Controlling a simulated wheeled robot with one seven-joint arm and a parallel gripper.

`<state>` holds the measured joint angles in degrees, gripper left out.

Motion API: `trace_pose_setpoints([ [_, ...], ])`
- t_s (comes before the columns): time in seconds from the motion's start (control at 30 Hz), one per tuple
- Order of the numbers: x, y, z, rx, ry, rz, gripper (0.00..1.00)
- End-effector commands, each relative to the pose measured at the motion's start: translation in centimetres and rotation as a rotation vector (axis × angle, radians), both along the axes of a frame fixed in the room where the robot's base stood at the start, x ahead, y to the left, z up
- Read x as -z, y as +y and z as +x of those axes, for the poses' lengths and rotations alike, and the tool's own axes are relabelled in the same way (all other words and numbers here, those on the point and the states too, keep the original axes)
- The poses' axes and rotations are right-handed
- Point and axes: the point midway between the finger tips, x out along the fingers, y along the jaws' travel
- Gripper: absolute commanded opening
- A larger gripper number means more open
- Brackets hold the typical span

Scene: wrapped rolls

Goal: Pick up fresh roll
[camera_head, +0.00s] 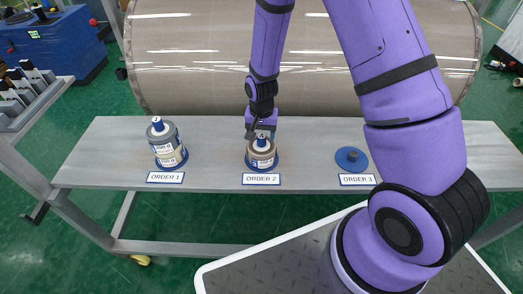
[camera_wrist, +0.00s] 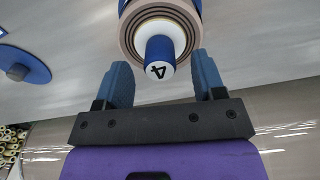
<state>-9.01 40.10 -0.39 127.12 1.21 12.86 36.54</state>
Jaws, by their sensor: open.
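A roll (camera_head: 262,155) with a tan body, a label and a blue core plug marked 4 stands upright on a blue base behind the ORDER 2 card (camera_head: 261,179). In the wrist view the same roll (camera_wrist: 185,22) shows its end and its blue plug (camera_wrist: 160,58). My gripper (camera_head: 262,130) is above this roll. In the wrist view the two blue fingers of my gripper (camera_wrist: 160,72) are apart, one on each side of the plug, with nothing seen clamped between them. A grey wrapped roll (camera_head: 168,146) with a blue plug stands behind the ORDER 1 card (camera_head: 165,177).
An empty blue base (camera_head: 351,158) with a short peg sits behind the ORDER 3 card (camera_head: 356,180). All stand on a grey shelf (camera_head: 110,160). A large brown cylinder (camera_head: 200,60) lies behind it. A rack (camera_head: 25,100) stands at the left.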

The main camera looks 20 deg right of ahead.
Motion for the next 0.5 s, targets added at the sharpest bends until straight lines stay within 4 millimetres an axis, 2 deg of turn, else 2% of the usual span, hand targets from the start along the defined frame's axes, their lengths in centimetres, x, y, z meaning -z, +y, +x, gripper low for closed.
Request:
trace_pose_setpoints([
  [0.13,1.4,0.0,0.0,0.000,0.000,0.000,0.63],
  [0.43,1.8,0.0,0.1,-0.001,-0.002,0.000,0.63],
  [0.47,1.8,0.0,0.1,-0.001,-0.002,0.000,0.61],
  [0.5,1.8,0.0,0.0,-0.001,-0.002,0.000,0.52],
])
